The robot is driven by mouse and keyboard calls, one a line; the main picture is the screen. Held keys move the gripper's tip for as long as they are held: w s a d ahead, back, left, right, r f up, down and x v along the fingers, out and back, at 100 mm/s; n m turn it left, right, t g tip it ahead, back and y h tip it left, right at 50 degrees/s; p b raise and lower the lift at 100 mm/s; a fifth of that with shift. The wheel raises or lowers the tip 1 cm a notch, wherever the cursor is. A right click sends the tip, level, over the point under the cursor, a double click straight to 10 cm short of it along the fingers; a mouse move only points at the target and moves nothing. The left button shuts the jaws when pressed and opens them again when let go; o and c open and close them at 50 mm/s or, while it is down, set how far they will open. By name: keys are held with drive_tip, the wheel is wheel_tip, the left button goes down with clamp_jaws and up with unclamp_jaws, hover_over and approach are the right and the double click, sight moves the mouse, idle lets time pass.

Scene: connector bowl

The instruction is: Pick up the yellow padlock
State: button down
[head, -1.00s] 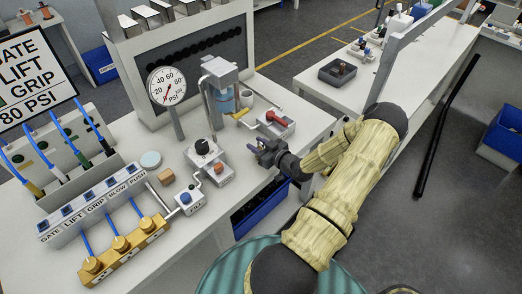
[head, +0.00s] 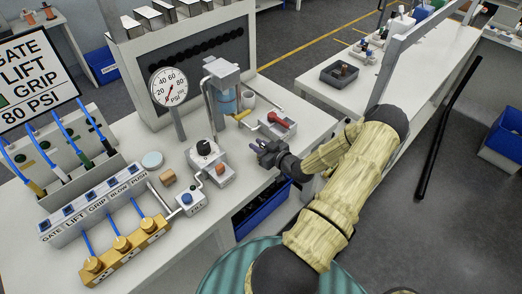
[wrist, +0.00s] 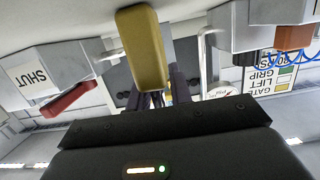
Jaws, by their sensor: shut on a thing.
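The yellow padlock (wrist: 143,48) shows large in the upside-down wrist view, its body running from the top edge down to my fingertips. My gripper (wrist: 157,98) is shut on it at its near end, where thin dark parts show between the fingers. In the head view my gripper (head: 259,148) is above the front right part of the white bench, right of the small box with an orange knob. I cannot make out the padlock there. Whether it touches the bench is unclear.
A box with a red lever (head: 278,119) stands just behind my gripper. A yellow handle (head: 241,115) sits by the blue-bowled filter unit (head: 222,95). The orange-knob box (head: 220,172) and FILL box (head: 191,201) are to the left. A blue bin (head: 262,209) is below the bench.

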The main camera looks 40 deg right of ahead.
drive_tip(key=shift+r, duration=0.1)
wheel_tip(320, 180, up, 10)
drive_tip(key=b, duration=0.1)
drive_tip(key=shift+b, duration=0.4)
idle(0.6)
